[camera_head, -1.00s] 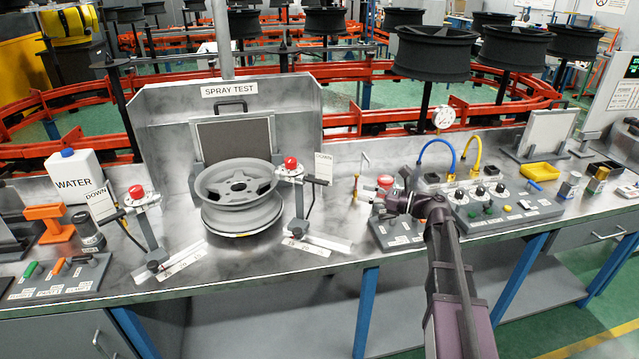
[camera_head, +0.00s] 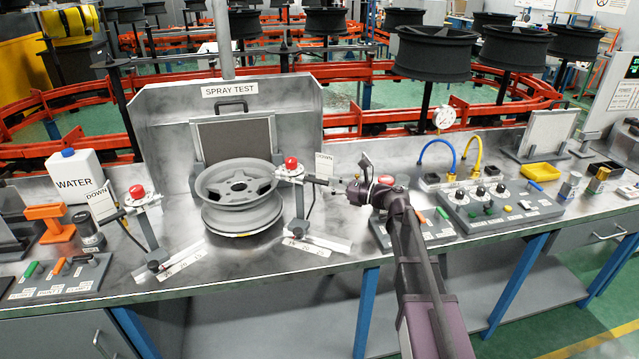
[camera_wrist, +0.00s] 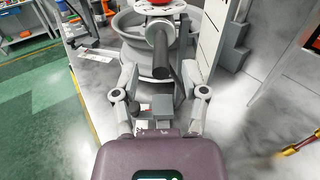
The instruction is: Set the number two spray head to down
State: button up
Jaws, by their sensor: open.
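Two spray heads with red caps flank the grey wheel (camera_head: 238,190): a left one (camera_head: 137,192) and a right one (camera_head: 291,164), each on a stand. I cannot read which is number two. A white DOWN sign stands beside each, the left sign (camera_head: 102,204) and the right sign (camera_head: 323,165). My gripper (camera_head: 329,183) is open, just right of the right spray head and pointing left at it. In the wrist view, the head's dark handle (camera_wrist: 162,62) lies between my open fingers (camera_wrist: 160,82), with no grip visible. Its red cap (camera_wrist: 155,2) is cut off at the top.
The spray test booth (camera_head: 150,110) stands behind the wheel. A control panel (camera_head: 500,204) with knobs, and blue (camera_head: 437,145) and yellow (camera_head: 475,145) hoses, are to the right. A water container (camera_head: 75,175) is at left. A slide scale (camera_head: 315,243) lies below the right head.

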aim_at(306, 179)
jog(key=shift+x, duration=1.6)
grip_shut()
